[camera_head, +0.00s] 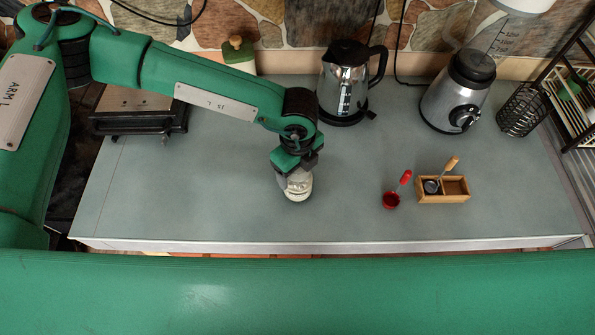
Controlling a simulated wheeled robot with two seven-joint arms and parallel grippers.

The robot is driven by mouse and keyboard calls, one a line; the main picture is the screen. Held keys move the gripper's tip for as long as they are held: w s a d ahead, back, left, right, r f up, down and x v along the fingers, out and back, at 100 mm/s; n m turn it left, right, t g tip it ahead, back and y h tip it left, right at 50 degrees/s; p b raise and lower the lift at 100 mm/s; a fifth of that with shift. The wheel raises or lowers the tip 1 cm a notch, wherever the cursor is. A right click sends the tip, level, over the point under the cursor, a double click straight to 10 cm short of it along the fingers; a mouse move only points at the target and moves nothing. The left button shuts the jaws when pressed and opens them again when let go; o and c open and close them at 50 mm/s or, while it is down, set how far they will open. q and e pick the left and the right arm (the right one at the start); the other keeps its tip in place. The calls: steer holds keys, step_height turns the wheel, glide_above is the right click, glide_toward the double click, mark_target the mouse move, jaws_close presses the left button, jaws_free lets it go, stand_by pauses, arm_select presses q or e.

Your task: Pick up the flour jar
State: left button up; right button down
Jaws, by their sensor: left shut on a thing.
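My left gripper (294,178) reaches down over the middle of the counter and is shut on a small whitish jar, which I take to be the flour jar (298,194). The fingers and wrist cover its upper part, so only its pale lower body shows. The jar is at or just above the counter top; I cannot tell whether it touches. My right gripper is not in view.
On the grey counter (200,205), a red scoop (391,200) and a wooden box (456,197) with a handled tool stand to the right. Behind are a kettle (343,85), a blender (456,98), a wire basket (522,110) and a green-and-cream container (238,54).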

arm_select(q)
step_height(320, 180, up, 19)
steer(key=b, duration=0.6)
steer(key=w+a+f+n, duration=0.2)
steer(key=w+a+n, duration=0.2)
steer(key=a+n, duration=0.9)
steer(key=w+a+f+n, duration=0.3)
steer(key=a+n, duration=0.5)
steer(key=n, duration=1)
step_height(320, 180, down, 8)
steer(key=s+m, duration=0.1)
steer(key=m, duration=0.2)
steer(key=shift+s+m, duration=0.3)
steer(key=shift+m, duration=0.1)
